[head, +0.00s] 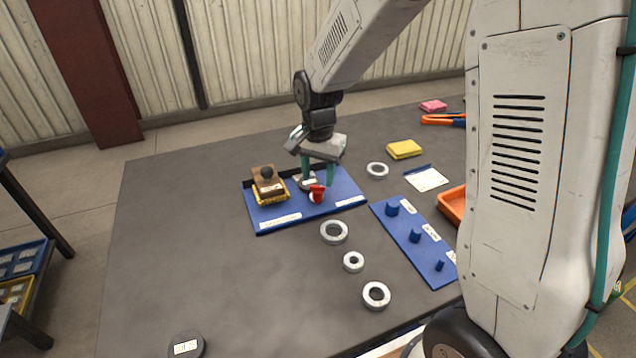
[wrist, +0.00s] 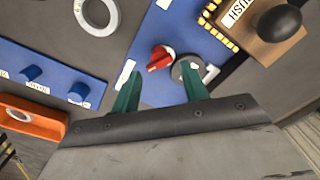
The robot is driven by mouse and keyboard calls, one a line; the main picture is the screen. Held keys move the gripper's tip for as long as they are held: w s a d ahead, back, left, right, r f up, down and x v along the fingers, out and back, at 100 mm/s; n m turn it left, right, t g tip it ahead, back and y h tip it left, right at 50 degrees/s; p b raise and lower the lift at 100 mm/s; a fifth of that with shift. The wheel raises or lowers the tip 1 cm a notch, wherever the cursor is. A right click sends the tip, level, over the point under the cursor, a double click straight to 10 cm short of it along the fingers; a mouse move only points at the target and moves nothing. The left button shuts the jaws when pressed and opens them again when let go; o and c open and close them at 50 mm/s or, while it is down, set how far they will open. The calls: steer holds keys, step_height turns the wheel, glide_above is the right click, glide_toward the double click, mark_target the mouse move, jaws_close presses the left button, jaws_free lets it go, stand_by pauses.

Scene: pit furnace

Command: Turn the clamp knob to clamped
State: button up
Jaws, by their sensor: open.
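The clamp knob (head: 317,192) is red and sits on a blue board (head: 290,216) in the middle of the table. In the wrist view the red knob (wrist: 160,58) has a pointed handle on a pale round base, beside a grey metal disc (wrist: 187,70) with a light label. My gripper (head: 318,178) is directly above the board at the knob. In the wrist view its two green fingertips (wrist: 160,78) are spread apart, with the knob just beyond the gap between them. They do not appear to touch it. The knob's setting labels are not readable.
A wooden block with a black handle (head: 266,176) and yellow bristles stands at the board's left. Several grey rings (head: 334,232) lie in front. A blue peg board (head: 414,240) and an orange tray (head: 452,204) are to the right.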

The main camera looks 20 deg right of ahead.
mark_target(318, 186)
step_height(318, 186, up, 4)
steer(key=shift+r, duration=0.1)
stand_by(0.5)
steer(key=shift+n, duration=0.3)
steer(key=s+d+r+n, duration=0.1)
steer(key=s+r+n, duration=0.2)
steer(key=s, duration=0.6)
steer(key=s+d+r+n+t, duration=0.1)
steer(key=s+r, duration=0.3)
steer(key=s, duration=0.6)
steer(key=s+d+r+n, duration=0.1)
steer(key=s+r+n, duration=0.3)
steer(key=s, duration=0.5)
steer(key=shift+s+r+n, duration=0.25)
steer(key=shift+r+n, duration=0.05)
